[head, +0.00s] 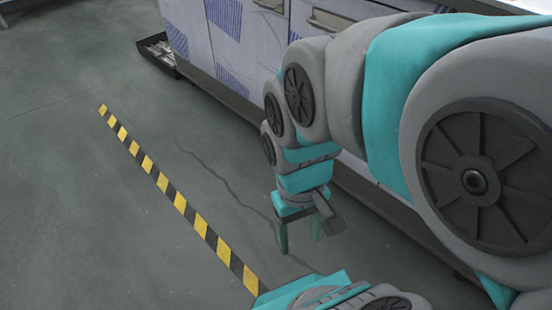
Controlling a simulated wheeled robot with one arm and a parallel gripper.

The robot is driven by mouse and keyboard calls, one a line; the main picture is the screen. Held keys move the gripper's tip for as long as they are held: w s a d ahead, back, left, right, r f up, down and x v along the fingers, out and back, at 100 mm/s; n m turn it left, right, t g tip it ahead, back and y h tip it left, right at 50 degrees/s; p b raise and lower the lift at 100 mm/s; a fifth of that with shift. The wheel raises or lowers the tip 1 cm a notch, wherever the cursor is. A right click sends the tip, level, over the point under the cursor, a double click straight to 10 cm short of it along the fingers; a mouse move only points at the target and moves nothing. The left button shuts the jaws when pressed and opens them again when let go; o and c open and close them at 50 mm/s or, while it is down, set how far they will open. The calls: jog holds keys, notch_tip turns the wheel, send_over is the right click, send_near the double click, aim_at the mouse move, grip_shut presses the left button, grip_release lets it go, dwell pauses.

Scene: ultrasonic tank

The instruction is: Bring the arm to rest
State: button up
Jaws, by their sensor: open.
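My arm comes in from the right side of the head view and bends down toward the grey floor (80,180). My gripper (299,242) is at its lower end, pointing down. Its two green fingers are apart, with nothing visible between them. It is above the floor beside the cabinet front, and its exact height cannot be told.
A cabinet (240,45) with pale, blue-patterned doors and metal handles runs along the back and right, partly hidden by my arm. A dark tray (157,55) sits on the floor at its left end. A yellow-black floor stripe (180,203) runs diagonally. Floor at left is clear.

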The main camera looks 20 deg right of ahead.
jog(key=shift+s+d, duration=0.1)
notch_tip(320, 180, up, 5)
jog(key=p, duration=0.5)
